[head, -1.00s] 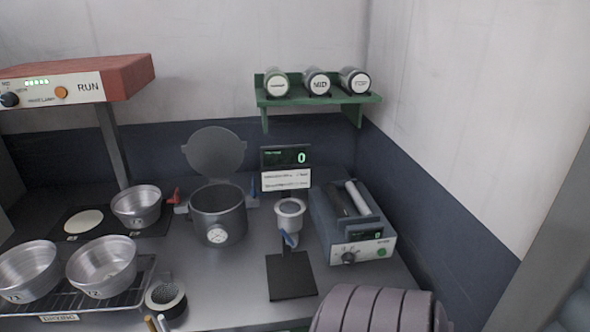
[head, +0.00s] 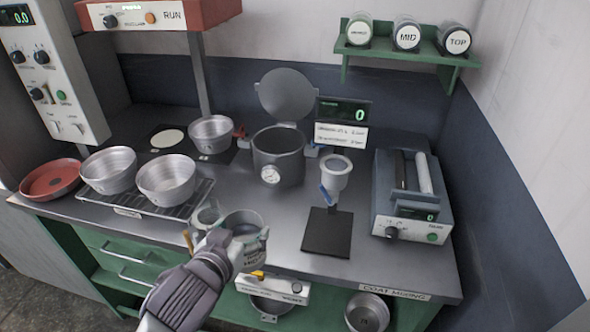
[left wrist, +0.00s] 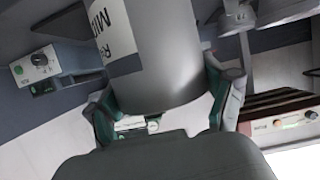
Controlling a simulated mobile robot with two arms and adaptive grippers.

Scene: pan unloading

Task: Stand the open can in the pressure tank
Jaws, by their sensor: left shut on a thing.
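My left gripper (head: 244,246) is shut on an open-topped grey metal can (head: 247,253), held upright at the front edge of the bench. In the left wrist view the can (left wrist: 158,55) sits between both fingers, with part of a white label reading "MI" showing. The pressure tank (head: 279,166), a dark pot with a round gauge on its front, stands behind and to the right of the can. Its round lid (head: 287,93) is swung up and the mouth is open. The tank's inside bottom is hidden. My right gripper is not in view.
A viscosity-type cup on a stand (head: 333,175) with a dark base is right of the tank. A roller machine (head: 411,205) stands farther right. Pans (head: 167,182) on a rack (head: 130,203) fill the left. Bare bench (head: 275,225) lies between can and tank.

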